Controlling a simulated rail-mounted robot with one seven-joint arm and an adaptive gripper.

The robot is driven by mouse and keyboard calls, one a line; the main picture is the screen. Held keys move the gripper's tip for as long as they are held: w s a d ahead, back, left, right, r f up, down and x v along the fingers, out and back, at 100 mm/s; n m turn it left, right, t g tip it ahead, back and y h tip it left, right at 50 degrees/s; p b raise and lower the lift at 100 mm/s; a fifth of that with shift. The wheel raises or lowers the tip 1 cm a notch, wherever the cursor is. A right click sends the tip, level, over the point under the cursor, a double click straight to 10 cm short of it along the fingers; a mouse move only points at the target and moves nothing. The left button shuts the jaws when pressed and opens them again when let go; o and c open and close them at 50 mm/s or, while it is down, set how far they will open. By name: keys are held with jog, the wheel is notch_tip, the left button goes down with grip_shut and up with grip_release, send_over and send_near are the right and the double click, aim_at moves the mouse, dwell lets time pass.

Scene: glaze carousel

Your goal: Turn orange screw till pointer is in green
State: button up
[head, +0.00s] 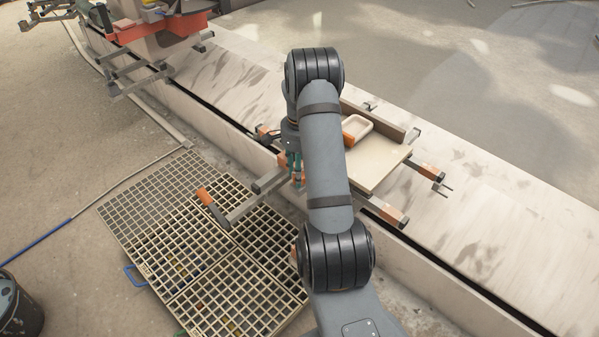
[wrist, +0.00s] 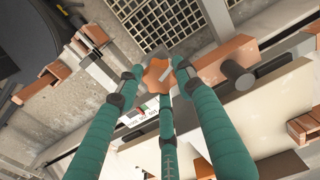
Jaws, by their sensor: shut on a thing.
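The orange screw (wrist: 157,74) is a lobed knob near the middle of the wrist view. My gripper (wrist: 159,84) has green fingers with dark joints, and they are closed around the knob from several sides. In the head view my gripper (head: 295,168) is low beside the carousel's edge, partly hidden by my arm, and the screw cannot be made out. A small white scale (wrist: 135,117) with red and green marks shows between the fingers, just below the knob. A finger covers part of it. I cannot tell where its pointer stands.
A board (head: 378,165) with a pale tray (head: 357,127) lies on the fixture right of my arm. Orange-ended clamp bars (head: 390,212) stick out around it. A floor grating (head: 205,245) lies at left. A dark bucket (head: 18,308) stands at the lower left.

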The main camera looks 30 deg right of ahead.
jog(key=shift+w+d+r, duration=0.15)
jog(key=shift+w+d, duration=0.1)
jog(key=o, duration=1.1)
jog(key=shift+s+a, duration=0.1)
jog(key=shift+s, duration=0.05)
jog(key=shift+o, duration=0.2)
notch_tip(320, 180, up, 12)
notch_tip(320, 180, down, 12)
jog(key=shift+a+f, duration=0.1)
jog(key=shift+f, duration=0.05)
dwell(0.3)
